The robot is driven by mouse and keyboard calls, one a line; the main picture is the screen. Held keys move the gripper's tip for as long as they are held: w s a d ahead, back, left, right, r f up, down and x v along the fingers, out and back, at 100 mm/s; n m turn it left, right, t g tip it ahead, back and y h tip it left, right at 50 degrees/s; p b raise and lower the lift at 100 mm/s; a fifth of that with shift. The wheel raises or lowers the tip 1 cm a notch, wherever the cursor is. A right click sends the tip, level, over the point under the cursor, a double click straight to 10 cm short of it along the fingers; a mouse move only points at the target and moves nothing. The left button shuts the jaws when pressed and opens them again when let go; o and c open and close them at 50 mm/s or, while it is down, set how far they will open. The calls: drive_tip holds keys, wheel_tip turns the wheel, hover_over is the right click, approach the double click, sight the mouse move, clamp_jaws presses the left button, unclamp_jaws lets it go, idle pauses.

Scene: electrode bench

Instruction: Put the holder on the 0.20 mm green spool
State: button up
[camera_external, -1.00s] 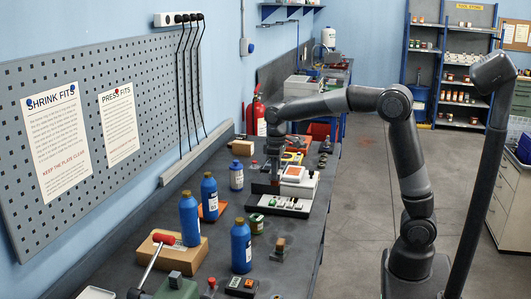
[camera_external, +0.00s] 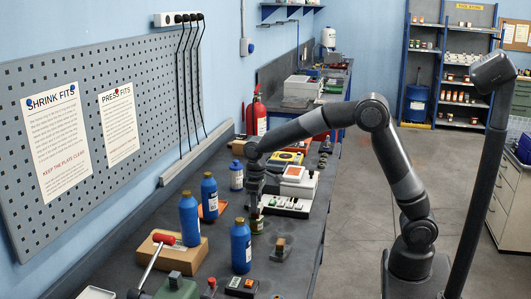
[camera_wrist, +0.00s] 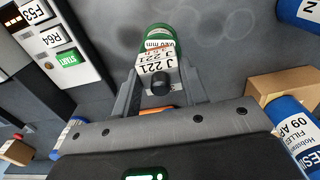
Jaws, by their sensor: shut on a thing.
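My gripper (camera_external: 256,208) is shut on the holder, a small pale block marked J 221 (camera_wrist: 157,66) with a dark round end. In the wrist view the holder sits between my two fingers (camera_wrist: 160,88). The green spool (camera_wrist: 161,36) shows just beyond the holder, its label partly covered by it; the mm figure is too small to read surely. In the external view the green spool (camera_external: 257,228) stands on the bench directly below my fingertips. I cannot tell whether holder and spool touch.
A white device with a START label (camera_wrist: 68,60) stands beside the spool; it also shows in the external view (camera_external: 288,206). Blue bottles (camera_external: 241,246) stand to the left and front. A small brown block (camera_external: 280,248) stands at the right. Bare bench lies around the spool.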

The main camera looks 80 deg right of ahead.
drive_tip(key=o, duration=1.3)
drive_tip(key=shift+f, duration=0.1)
wheel_tip(320, 180, up, 12)
drive_tip(key=f, duration=0.1)
drive_tip(key=s+r+t, duration=0.2)
drive_tip(key=s+r, duration=0.4)
drive_tip(key=s, duration=0.3)
drive_tip(key=shift+s+a+f+t, duration=0.35)
drive_tip(key=shift+s+f+t, duration=0.4)
drive_tip(key=shift+s, duration=3.2)
drive_tip(key=shift+s+a+f+t, duration=0.4)
drive_tip(key=shift+s+f, duration=0.6)
drive_tip(key=shift+s, duration=2.95)
drive_tip(key=shift+s+a+f+t, duration=0.25)
drive_tip(key=shift+s+f+t, duration=0.5)
drive_tip(key=shift+s, duration=3.2)
